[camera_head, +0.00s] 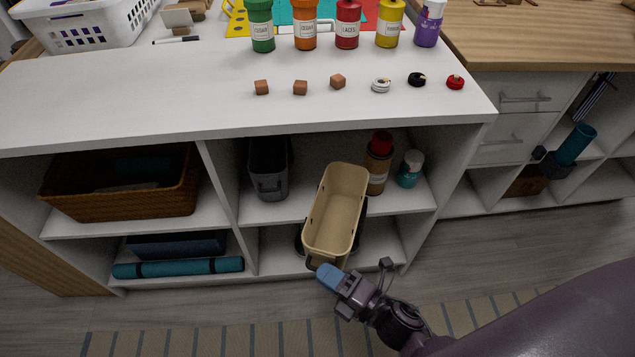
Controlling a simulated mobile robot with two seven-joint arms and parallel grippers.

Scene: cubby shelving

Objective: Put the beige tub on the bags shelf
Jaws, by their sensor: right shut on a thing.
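The beige tub (335,216) is an open, empty-looking rectangular bin, tilted in front of the right-hand cubbies of the white unit. My right gripper (325,272) is shut on the near end of the tub, at its lower rim or handle. The tub hides part of the middle divider and of the lower right cubby (277,254), where dark rounded things show on both sides behind it. No label shows which shelf is the bags shelf. My left gripper is not in view.
The upper right cubby holds a grey bin (268,170), a brown bottle with a red cap (378,165) and a teal jar (410,170). A wicker basket (125,185) and a teal rolled mat (178,267) fill the left cubbies. Bottles and small blocks stand on the white top (200,95).

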